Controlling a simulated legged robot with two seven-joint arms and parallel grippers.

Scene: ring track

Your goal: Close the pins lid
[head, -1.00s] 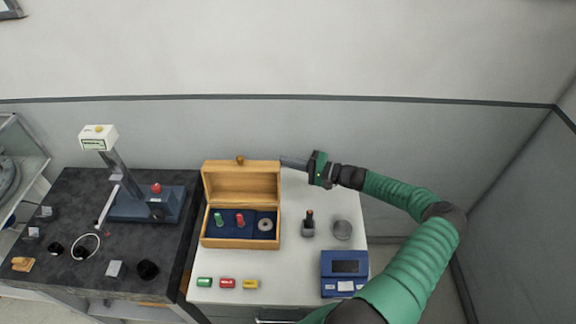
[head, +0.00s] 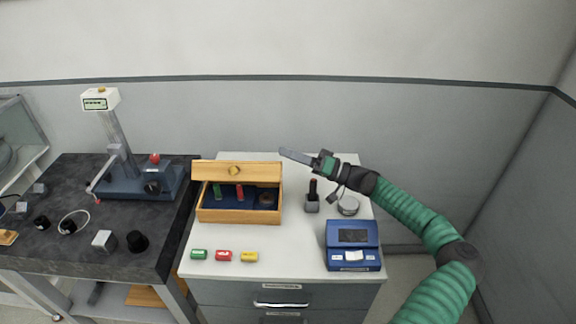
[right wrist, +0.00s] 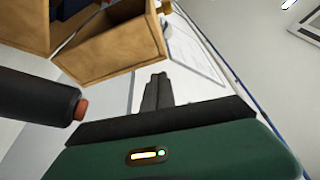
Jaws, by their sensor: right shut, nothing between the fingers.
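The wooden pins box (head: 240,215) stands on the white cabinet top with a blue inside holding a green pin (head: 217,191), a red pin (head: 239,191) and a grey ring (head: 267,198). My right gripper (head: 284,152) is shut and empty, just right of and behind the lid. In the right wrist view, the lid (right wrist: 112,45) is ahead of the shut fingers (right wrist: 157,92), apart from them. My left gripper is out of view.
Green, red and yellow blocks (head: 223,255) lie in front of the box. A dark-handled tool in a grey holder (head: 312,205), a round grey tin (head: 348,206) and a blue scale (head: 352,245) stand to the right. A dark bench (head: 80,250) with a blue press is at left.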

